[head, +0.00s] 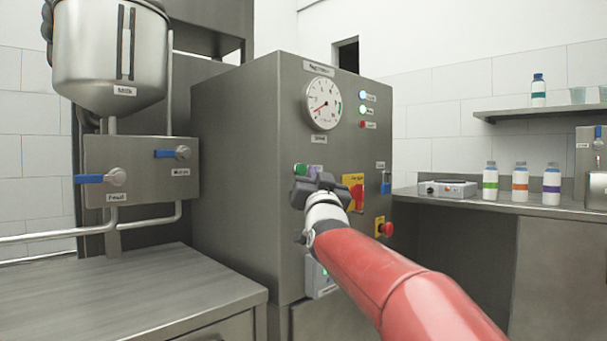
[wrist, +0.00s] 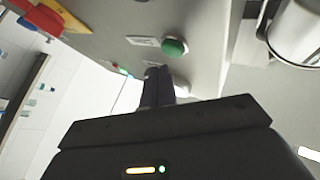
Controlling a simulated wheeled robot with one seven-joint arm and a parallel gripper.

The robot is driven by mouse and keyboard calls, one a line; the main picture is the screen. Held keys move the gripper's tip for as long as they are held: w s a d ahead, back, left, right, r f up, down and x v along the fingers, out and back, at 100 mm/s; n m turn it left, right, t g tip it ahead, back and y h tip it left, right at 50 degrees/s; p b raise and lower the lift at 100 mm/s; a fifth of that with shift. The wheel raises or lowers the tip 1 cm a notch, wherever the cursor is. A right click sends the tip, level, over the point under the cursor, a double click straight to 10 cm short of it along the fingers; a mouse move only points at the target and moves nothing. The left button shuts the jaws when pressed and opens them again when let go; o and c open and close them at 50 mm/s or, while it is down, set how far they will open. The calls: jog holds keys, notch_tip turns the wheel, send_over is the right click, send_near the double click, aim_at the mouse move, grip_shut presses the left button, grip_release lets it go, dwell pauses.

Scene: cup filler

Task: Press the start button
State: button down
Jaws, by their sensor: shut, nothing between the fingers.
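The green button (head: 299,170) sits on the front of the steel machine cabinet, below the round gauge; I take it for the start button, though its label is too small to read. It also shows in the wrist view (wrist: 174,47), round and domed, with a small label beside it. My gripper (head: 315,180) is in front of the panel, just to the right of and below the green button in the head view. In the wrist view its fingers (wrist: 158,80) are together and empty, with tips close to the button. I cannot tell whether they touch the panel.
A yellow-backed red switch (head: 356,192) and a red stop button (head: 384,227) are right of my gripper. The gauge (head: 323,103) and several indicator lamps are above. A steel tank (head: 110,45) with blue-handled valves stands left. Bottles (head: 520,180) stand on the right counter.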

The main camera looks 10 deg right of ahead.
jog(key=shift+s+d+b, duration=0.85)
jog(key=shift+s+b, duration=0.3)
jog(key=shift+b, duration=0.05)
jog(key=shift+s+d+b, duration=0.85)
jog(key=shift+s+b, duration=0.3)
jog(key=s+f+n+g+p, duration=0.1)
jog(key=s+f+g+p, duration=0.3)
jog(key=s+f+g, duration=0.5)
jog(key=s+a+f+n+g+p, duration=0.1)
jog(key=s+f+g+p, duration=0.3)
jog(key=s+f, duration=2.2)
notch_tip(320, 180, down, 3)
jog(key=n+g, duration=0.1)
jog(key=g, duration=0.4)
jog(key=shift+r, duration=0.15)
